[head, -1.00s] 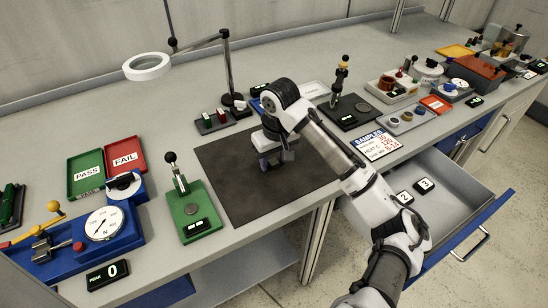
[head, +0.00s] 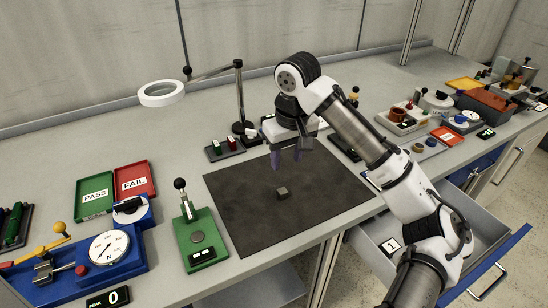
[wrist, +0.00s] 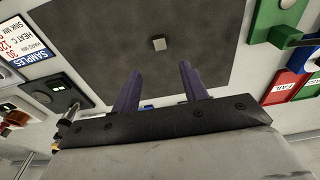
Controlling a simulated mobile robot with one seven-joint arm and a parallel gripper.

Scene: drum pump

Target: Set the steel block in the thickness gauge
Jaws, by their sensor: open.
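The steel block (head: 283,193) is a small grey block lying on the dark mat (head: 235,215), with clear mat around it. It also shows in the wrist view (wrist: 158,43), beyond my fingertips. My gripper (head: 287,158) is open and empty, above the mat and apart from the block; its two purple fingers (wrist: 160,73) stand apart. A green stand (head: 201,244) with a black-knobbed post, round anvil and small display is left of the mat. A black stand (head: 344,147) with a similar form is partly hidden by my arm. I cannot tell which stand is the thickness gauge.
A blue dial device (head: 70,262) and green PASS (head: 93,209) and red FAIL (head: 137,167) trays are on the left. A magnifier lamp (head: 240,100) stands behind the mat. An open drawer (head: 485,215) juts out at the right. Several parts crowd the bench's right end.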

